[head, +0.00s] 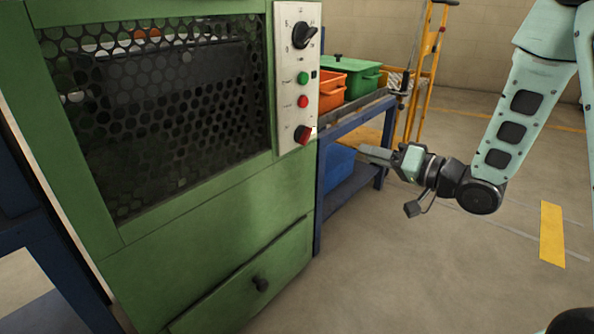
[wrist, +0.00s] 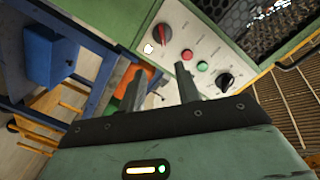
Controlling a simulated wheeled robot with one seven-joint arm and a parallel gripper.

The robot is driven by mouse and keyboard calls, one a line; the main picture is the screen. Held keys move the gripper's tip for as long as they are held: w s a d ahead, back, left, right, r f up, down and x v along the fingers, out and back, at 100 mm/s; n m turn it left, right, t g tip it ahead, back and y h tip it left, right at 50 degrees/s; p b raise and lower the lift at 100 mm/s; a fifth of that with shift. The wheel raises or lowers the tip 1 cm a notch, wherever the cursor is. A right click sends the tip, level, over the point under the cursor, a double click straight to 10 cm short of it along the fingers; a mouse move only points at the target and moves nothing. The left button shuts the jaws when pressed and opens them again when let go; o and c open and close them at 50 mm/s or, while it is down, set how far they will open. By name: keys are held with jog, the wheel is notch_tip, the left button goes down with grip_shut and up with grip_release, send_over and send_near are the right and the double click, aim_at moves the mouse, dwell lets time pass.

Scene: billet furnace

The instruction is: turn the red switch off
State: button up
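The red switch (head: 303,134) is a red and black rotary knob at the bottom of the light control panel (head: 289,60) on the green furnace. In the wrist view the red switch (wrist: 162,34) lies beyond the fingertips, near the top. Its pointer angle is hard to read. My gripper (head: 364,153) is right of the panel and slightly lower in the head view, apart from it. In the wrist view my gripper (wrist: 160,75) has its two fingers spread with nothing between them.
Above the switch are a red button (head: 303,101), a green button (head: 303,78) and a black dial (head: 303,36). A blue bench (head: 350,125) with an orange bin (head: 332,91) and a green bin (head: 362,79) stands behind my gripper. Open floor lies to the right.

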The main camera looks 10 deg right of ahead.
aim_at(309, 137)
jog(key=shift+y, duration=0.4)
jog(key=b+x, duration=0.2)
jog(key=x, duration=0.3)
jog(key=b+x, duration=0.2)
jog(key=x, duration=0.3)
jog(key=f+b+x, duration=0.1)
jog(key=b+x, duration=0.1)
jog(key=x, duration=0.3)
jog(key=shift+a, duration=0.1)
jog(key=shift+b+x, duration=0.5)
jog(key=shift+x, duration=0.35)
jog(key=shift+r, duration=0.15)
grip_shut()
